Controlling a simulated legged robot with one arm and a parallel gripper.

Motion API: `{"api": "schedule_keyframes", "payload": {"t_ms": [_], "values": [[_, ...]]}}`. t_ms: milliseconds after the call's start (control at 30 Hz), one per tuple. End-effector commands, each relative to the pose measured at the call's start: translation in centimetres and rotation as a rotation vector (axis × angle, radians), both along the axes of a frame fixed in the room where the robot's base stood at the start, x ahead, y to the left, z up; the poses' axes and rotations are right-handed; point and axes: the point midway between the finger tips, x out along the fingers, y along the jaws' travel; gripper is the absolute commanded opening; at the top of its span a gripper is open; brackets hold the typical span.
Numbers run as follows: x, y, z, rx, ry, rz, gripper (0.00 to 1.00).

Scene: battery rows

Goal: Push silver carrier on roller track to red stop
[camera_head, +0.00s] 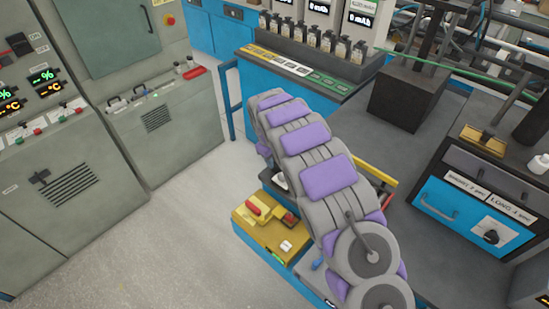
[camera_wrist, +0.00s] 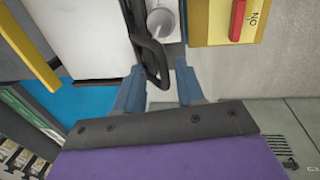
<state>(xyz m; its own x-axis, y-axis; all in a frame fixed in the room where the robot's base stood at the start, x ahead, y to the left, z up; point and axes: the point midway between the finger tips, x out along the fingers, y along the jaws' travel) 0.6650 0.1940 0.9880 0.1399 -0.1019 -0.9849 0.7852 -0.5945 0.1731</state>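In the wrist view my gripper (camera_wrist: 160,68) is open, with its two blue-grey fingers apart. A black loop handle (camera_wrist: 148,58) reaches down between the fingertips; I cannot tell whether they touch it. The handle joins a pale grey fitting with a round knob (camera_wrist: 160,22). A smooth white-silver block (camera_wrist: 82,38) lies left of the handle; I cannot tell whether it is the silver carrier. In the head view my arm hides the gripper and most of this spot. The roller track and red stop cannot be made out clearly.
A yellow box with a red switch (camera_wrist: 237,20) is close on the right; it also shows in the head view (camera_head: 252,209). A yellow bar (camera_wrist: 30,45) is at left. Grey cabinets (camera_head: 160,110) stand left, a blue drawer unit (camera_head: 465,205) right. Floor (camera_head: 150,250) is clear.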

Motion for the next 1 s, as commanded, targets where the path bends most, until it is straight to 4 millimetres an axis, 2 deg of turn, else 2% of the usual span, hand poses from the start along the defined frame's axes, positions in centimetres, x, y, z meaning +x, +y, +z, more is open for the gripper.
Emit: {"api": "schedule_keyframes", "payload": {"t_ms": [67, 433, 1000], "values": [[-0.02, 0.14, -0.03, 0.0, 0.0, 0.001, 0.36], [-0.09, -0.51, 0.1, 0.006, 0.002, 0.002, 0.01], [-0.1, -0.27, 0.17, 0.002, 0.0, 0.002, 0.0]]}}
